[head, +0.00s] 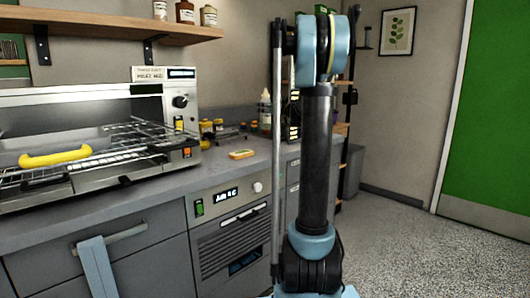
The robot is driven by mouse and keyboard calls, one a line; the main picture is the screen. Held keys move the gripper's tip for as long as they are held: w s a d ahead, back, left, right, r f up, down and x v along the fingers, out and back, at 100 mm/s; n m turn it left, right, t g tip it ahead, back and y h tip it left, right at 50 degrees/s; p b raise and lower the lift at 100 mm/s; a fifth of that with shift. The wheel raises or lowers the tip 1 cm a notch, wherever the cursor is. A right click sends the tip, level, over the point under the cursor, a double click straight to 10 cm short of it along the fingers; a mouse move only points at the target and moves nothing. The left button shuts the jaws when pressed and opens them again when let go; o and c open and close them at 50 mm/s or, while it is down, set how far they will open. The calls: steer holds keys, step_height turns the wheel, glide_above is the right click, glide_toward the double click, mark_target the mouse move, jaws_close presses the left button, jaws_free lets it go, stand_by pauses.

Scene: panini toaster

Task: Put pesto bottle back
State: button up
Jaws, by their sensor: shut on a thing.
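My arm (317,150) rises upright in front of the counter, with a blue joint at its top. I cannot make out my gripper; the arm hides the area behind it. No bottle can be surely told as the pesto bottle. A pale bottle with a pointed top (265,107) stands at the back of the counter, just left of my arm. Small yellow-topped jars (206,127) stand further left, beside the toaster. Their labels are too small to read.
A panini toaster (187,110) with wire racks and a yellow curved handle (55,157) fills the counter's left. A small yellowish item (241,155) lies on the grey counter (220,170). A wooden shelf (105,29) holds several jars above. Open floor (420,250) lies to the right.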

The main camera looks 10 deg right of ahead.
mark_target(266, 127)
steer(key=shift+h, duration=0.3)
steer(key=shift+w+d+f, duration=0.1)
steer(key=shift+f, duration=2.45)
steer(key=shift+w+d+f, duration=0.1)
steer(key=shift+f, duration=2.4)
steer(key=o, duration=1.3)
steer(key=shift+c, duration=0.2)
